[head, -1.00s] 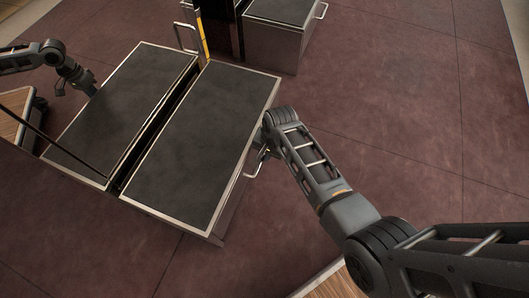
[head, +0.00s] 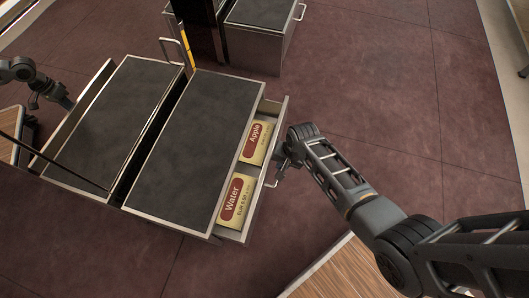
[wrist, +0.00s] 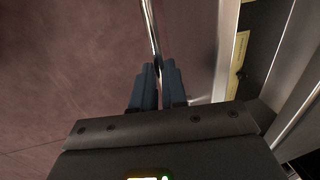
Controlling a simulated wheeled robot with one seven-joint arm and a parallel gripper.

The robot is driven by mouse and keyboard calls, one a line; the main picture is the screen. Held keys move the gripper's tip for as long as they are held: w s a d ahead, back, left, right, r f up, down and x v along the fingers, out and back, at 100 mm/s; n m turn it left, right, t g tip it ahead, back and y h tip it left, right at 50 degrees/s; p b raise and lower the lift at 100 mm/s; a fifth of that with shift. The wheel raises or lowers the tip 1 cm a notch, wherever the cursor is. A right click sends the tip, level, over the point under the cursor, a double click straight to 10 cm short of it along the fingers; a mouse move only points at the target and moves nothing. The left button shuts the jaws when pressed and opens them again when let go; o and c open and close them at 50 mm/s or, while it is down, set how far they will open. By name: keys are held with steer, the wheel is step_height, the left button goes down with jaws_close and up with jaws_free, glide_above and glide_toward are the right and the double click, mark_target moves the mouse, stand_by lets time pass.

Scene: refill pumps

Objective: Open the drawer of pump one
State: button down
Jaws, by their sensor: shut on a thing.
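The drawer (head: 284,106) stands partly pulled out from the right side of the dark-topped cabinet (head: 195,140). Two cream-and-red labelled packs lie in it: one reads Apple (head: 256,142), the other Water (head: 235,200). My gripper (head: 280,164) is at the drawer's outer front, shut on its bar handle (head: 271,184). In the wrist view the fingertips (wrist: 157,72) close around the thin metal handle (wrist: 151,25), beside the metal drawer front (wrist: 202,50). The part of the handle between the fingers is hidden.
A second metal unit with a handle (head: 302,12) stands at the back. Left of the cabinet, a similar top and arm look like a mirror reflection. A wooden surface (head: 340,272) lies at the bottom. The dark red floor (head: 390,110) to the right is clear.

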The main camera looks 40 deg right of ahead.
steer(key=s+d+p, duration=0.3)
steer(key=s+d, duration=0.5)
steer(key=s, duration=0.2)
steer(key=shift+s, duration=0.4)
steer(key=c, duration=1.2)
jaws_free()
steer(key=shift+o, duration=0.2)
steer(key=shift+a, duration=0.1)
step_height(320, 180, up, 8)
steer(key=s+p, duration=0.1)
steer(key=p, duration=0.3)
steer(key=shift+d+f, duration=0.2)
steer(key=shift+d, duration=0.25)
steer(key=shift+s+d, duration=0.1)
steer(key=shift+s, duration=0.1)
